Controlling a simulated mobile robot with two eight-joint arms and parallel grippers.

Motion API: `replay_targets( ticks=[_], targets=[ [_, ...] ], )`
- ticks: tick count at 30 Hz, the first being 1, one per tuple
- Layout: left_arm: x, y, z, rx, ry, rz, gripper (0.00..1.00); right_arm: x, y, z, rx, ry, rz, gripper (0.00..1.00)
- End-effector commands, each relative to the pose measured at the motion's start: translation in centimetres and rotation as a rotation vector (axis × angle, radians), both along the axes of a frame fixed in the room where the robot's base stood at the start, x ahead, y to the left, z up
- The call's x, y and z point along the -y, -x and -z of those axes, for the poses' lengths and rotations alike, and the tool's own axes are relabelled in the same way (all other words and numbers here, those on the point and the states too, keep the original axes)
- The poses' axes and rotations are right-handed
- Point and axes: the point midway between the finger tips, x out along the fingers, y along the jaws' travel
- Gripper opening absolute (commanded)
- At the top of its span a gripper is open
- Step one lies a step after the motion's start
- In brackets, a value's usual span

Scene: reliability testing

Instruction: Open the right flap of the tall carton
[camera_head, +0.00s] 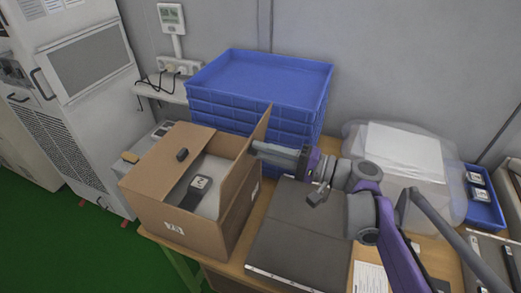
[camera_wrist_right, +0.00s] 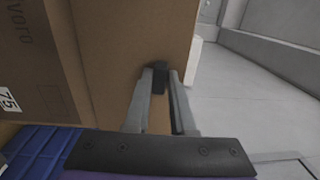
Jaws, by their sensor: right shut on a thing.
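The tall carton (camera_head: 180,225) stands open at the top on the table's left part. Its left flap (camera_head: 160,160) lies folded out to the left and bears a black knob (camera_head: 182,154). Its right flap (camera_head: 262,125) stands roughly upright at the right side of the opening; it fills much of the right wrist view (camera_wrist_right: 130,40). My right gripper (camera_head: 255,147) reaches in from the right to this flap. In the wrist view my right gripper (camera_wrist_right: 160,75) is shut on a black knob (camera_wrist_right: 157,80) against the cardboard. My left gripper is not in view.
Stacked blue trays (camera_head: 265,75) stand behind the carton. A flat dark grey case (camera_head: 300,235) lies to its right. A plastic-wrapped white package (camera_head: 405,150) and a small blue tray (camera_head: 484,208) are farther right. A dark item (camera_head: 195,192) sits inside the carton.

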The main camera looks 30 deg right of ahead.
Motion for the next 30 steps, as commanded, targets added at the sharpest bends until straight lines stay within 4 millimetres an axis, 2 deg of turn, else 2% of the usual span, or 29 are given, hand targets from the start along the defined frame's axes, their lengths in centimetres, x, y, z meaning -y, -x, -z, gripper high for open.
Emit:
replay_targets(
  ticks=[1,12,13,17,26,30],
  targets=[
    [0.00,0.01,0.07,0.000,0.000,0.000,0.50,-0.13,0.15,0.46,-0.009,0.008,-0.003,0.00],
    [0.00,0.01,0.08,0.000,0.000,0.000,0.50,-0.17,0.19,0.54,-0.009,0.009,-0.004,0.00],
    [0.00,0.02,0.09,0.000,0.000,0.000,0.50,-0.18,0.20,0.53,-0.009,0.009,-0.005,0.27],
    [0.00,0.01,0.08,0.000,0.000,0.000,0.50,-0.15,0.17,0.45,-0.008,0.006,-0.004,0.50],
    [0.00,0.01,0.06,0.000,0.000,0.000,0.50,-0.01,0.14,0.32,-0.006,0.005,-0.002,0.51],
    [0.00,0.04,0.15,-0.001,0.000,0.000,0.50,0.68,0.86,0.36,-0.006,0.005,0.001,0.51]
  ],
)
